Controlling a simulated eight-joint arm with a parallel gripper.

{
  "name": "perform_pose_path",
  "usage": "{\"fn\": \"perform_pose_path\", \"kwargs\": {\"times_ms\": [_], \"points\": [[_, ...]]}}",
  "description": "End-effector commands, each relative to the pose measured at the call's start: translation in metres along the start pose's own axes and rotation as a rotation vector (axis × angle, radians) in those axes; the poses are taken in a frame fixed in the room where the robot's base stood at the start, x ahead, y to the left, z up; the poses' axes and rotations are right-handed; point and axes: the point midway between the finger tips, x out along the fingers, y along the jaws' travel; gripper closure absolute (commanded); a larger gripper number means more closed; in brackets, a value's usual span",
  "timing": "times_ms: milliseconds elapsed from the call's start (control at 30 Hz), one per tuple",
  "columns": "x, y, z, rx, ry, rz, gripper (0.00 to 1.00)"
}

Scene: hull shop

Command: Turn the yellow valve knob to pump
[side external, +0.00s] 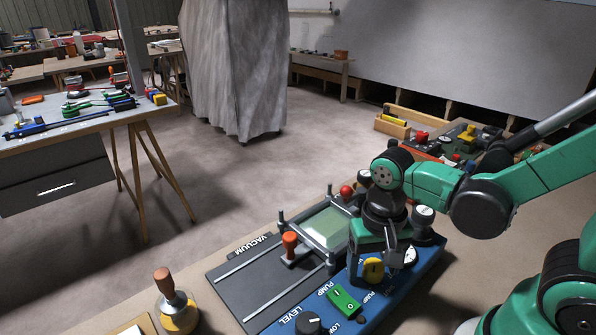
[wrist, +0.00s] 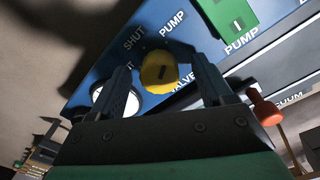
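The yellow valve knob (side external: 373,270) sits on the blue front strip of the control panel (side external: 425,262). In the wrist view the knob (wrist: 158,72) is round, with a short dark mark on its face, near the labels SHUT, PUMP and VALVE. My gripper (side external: 378,255) points down at the panel, right by the knob. In the wrist view my gripper (wrist: 160,66) is open, with one finger on each side of the knob and a visible gap to each. The far side of the knob is partly hidden in the side view.
A green rocker switch (side external: 343,299) and a black LEVEL knob (side external: 309,323) lie left of the valve knob. A white round gauge (wrist: 115,99) is close to one finger. An orange-handled lever (side external: 290,244) and a clamped frame (side external: 327,229) stand behind.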

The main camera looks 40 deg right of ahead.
Motion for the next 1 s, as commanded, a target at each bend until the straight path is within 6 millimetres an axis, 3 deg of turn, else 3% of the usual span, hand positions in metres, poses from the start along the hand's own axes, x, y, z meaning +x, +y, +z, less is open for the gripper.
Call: {"fn": "perform_pose_path", "kwargs": {"times_ms": [333, 700, 1000], "points": [[-0.006, 0.0, 0.0, -0.001, 0.0, 0.0, 0.27], [-0.042, 0.0, 0.0, -0.001, 0.0, 0.0, 0.27], [-0.056, 0.0, 0.0, 0.0, 0.0, 0.0, 0.27]]}}
